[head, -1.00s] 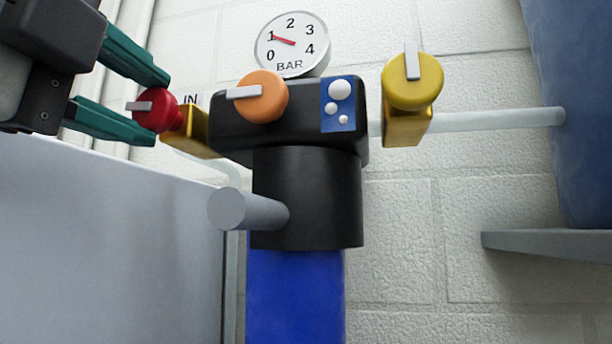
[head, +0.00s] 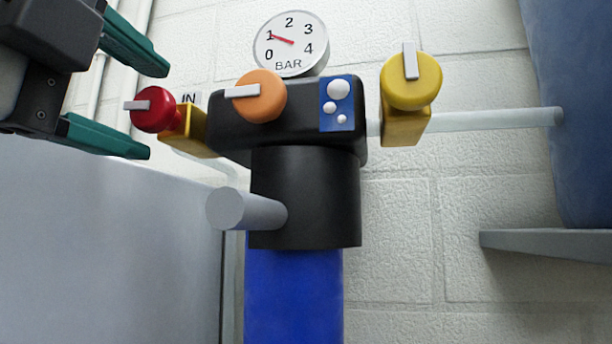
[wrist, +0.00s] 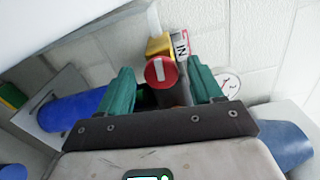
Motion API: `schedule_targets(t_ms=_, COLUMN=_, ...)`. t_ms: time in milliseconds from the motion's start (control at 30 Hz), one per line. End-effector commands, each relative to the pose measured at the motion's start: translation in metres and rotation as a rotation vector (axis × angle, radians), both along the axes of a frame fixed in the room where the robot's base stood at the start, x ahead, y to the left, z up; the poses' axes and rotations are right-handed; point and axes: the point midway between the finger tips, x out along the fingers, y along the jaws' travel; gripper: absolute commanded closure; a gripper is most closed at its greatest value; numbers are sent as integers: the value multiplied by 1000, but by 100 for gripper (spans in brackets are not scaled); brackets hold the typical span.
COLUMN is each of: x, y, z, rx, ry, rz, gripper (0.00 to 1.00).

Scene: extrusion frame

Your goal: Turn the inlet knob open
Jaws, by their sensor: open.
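The red inlet knob (head: 153,109) sits on a brass fitting (head: 190,130) at the left of the black filter head, beside the IN label (head: 188,98). Its grey pointer bar lies level, pointing left in the head view. My gripper (head: 158,110) is open, with one green finger above the knob and one below it, apart from it in the picture. In the wrist view the red knob (wrist: 160,71) shows between the two spread fingers of my gripper (wrist: 161,82), its pale bar nearly upright there.
An orange knob (head: 261,97) and a yellow knob (head: 411,82) are on the same assembly. A grey peg (head: 245,210) sticks out below. A pale panel (head: 110,250) fills the lower left.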

Motion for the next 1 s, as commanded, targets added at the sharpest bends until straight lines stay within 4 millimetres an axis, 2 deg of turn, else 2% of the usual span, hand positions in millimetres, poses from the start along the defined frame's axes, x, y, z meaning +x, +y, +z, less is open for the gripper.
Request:
schedule_targets(t_ms=167, x=-13, y=3, z=-2, rx=-1, ry=0, rz=2, gripper=35)
schedule_targets(t_ms=600, x=-91, y=14, z=-2, rx=-1, ry=-2, rz=3, gripper=35)
schedule_targets(t_ms=800, x=-106, y=15, z=-1, rx=0, ry=-1, rz=1, gripper=35)
schedule_targets(t_ms=1000, x=-107, y=15, z=0, rx=0, ry=0, rz=0, gripper=35)
